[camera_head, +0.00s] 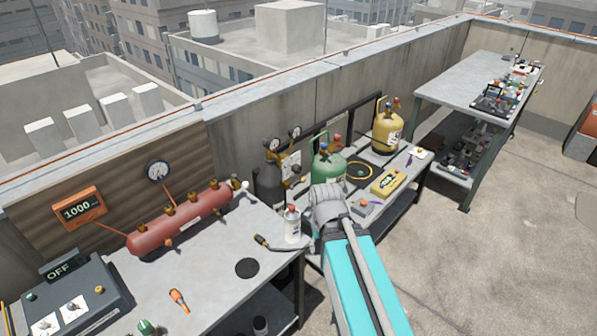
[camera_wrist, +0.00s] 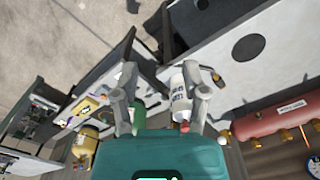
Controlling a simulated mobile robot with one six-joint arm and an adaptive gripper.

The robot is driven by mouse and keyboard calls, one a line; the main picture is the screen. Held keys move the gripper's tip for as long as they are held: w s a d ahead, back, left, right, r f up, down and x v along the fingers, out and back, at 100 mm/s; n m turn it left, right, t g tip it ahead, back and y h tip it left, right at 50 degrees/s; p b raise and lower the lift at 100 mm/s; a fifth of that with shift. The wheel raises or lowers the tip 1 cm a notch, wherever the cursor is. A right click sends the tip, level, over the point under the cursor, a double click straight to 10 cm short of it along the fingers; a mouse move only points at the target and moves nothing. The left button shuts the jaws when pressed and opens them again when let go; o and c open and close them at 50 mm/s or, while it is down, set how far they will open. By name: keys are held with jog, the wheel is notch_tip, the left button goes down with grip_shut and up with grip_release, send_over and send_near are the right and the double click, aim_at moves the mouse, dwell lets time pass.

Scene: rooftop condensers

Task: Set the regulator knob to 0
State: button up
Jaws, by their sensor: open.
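A dark grey cylinder (camera_head: 269,185) with two round gauges (camera_head: 274,144) (camera_head: 295,132) stands by the wall in the head view. A small dark and orange fitting (camera_head: 294,172) sits beside it; I cannot tell whether this is the regulator knob or read its setting. My gripper (camera_wrist: 160,78) is open in the wrist view, its two grey fingers apart. A white bottle (camera_wrist: 180,98) shows between and beyond the fingers, with no clear contact. In the head view my arm reaches up from the bottom and hides part of the bench near the bottle (camera_head: 292,225).
A green cylinder (camera_head: 327,170) and yellow cylinder (camera_head: 387,132) stand behind my arm. A grey OFF box (camera_head: 62,295) is front left. The floor at right is clear.

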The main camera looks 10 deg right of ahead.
jog(key=o, duration=0.4)
jog(key=shift+w+f, duration=0.15)
jog(key=shift+f, duration=0.05)
jog(key=w+f+m+t+y+b, duration=0.1)
jog(key=w+f+m+y+b, duration=0.1)
jog(key=w+m+b, duration=0.1)
jog(key=w+a+f+m+t+y+b, duration=0.1)
jog(key=w+f+m+t+y+b, duration=0.1)
jog(key=w+b, duration=0.4)
jog(key=w+a+f+m+t+y+b, duration=0.1)
jog(key=w+f+m+t+y+b, duration=0.1)
jog(key=w, duration=0.6)
jog(key=shift+w+f+m+y+b, duration=0.15)
jog(key=shift+f+m+y+b, duration=0.8)
jog(key=shift+m+b, duration=0.4)
jog(key=m+t+y+b, duration=0.3)
jog(key=m+t+b, duration=0.7)
jog(key=m+b, duration=0.35)
send_near(299, 171)
jog(key=v, duration=0.4)
jog(key=shift+w+r+m, duration=0.2)
jog(key=shift+r+m, duration=0.2)
jog(key=shift+w, duration=0.1)
jog(key=x, duration=1.3)
jog(key=shift+w+a+f, duration=0.2)
jog(key=shift+a+f, duration=0.1)
jog(key=shift+f, duration=0.05)
